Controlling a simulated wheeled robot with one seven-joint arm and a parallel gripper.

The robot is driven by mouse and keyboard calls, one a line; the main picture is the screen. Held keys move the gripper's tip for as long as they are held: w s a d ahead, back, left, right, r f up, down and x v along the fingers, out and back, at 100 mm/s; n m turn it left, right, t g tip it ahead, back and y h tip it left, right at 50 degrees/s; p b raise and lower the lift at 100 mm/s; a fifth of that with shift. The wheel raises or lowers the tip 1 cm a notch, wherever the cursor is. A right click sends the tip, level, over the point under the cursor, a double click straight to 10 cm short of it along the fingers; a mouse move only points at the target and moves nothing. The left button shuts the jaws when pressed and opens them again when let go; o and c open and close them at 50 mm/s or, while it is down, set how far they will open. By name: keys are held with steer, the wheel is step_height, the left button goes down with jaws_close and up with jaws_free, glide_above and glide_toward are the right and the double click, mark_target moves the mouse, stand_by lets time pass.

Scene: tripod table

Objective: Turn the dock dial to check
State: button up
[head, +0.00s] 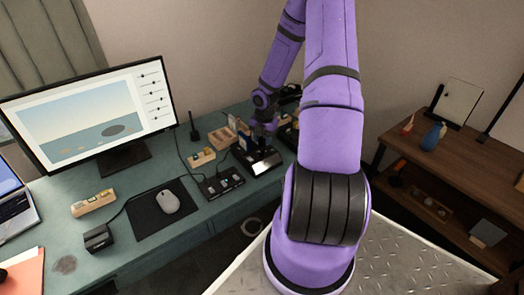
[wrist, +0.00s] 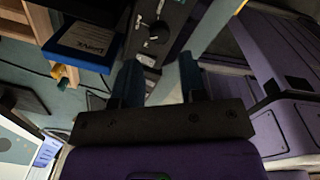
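A dark dock-like unit (wrist: 150,48) shows in the wrist view beyond my fingertips, with a round black dial (wrist: 160,32) on its face. Its markings are too small to read. My gripper (wrist: 160,72) is open, with a clear gap between its two dark fingers and nothing between them. The dial lies ahead of the fingers, apart from them as far as I can see. In the head view my gripper (head: 264,136) is low over the back right of the desk, above a black unit with a bright panel (head: 259,160). The dial cannot be made out there.
A blue box marked DRIVE (wrist: 88,42) stands left of the fingers. On the teal desk (head: 140,180) are wooden holders (head: 201,157), a black ported box (head: 221,183), a monitor (head: 95,115), a mouse (head: 168,201) and cables. A brown shelf (head: 455,165) stands right.

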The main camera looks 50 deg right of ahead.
mark_target(262, 152)
steer(key=shift+w+f, duration=0.15)
steer(key=shift+f, duration=2.9)
steer(key=shift+a, duration=0.1)
steer(key=c, duration=0.6)
steer(key=shift+m, duration=1.6)
steer(key=shift+c, duration=0.2)
steer(key=o, duration=0.6)
steer(key=shift+o, duration=0.2)
steer(key=shift+r, duration=0.15)
step_height(262, 152, up, 10)
steer(key=shift+s+r, duration=0.25)
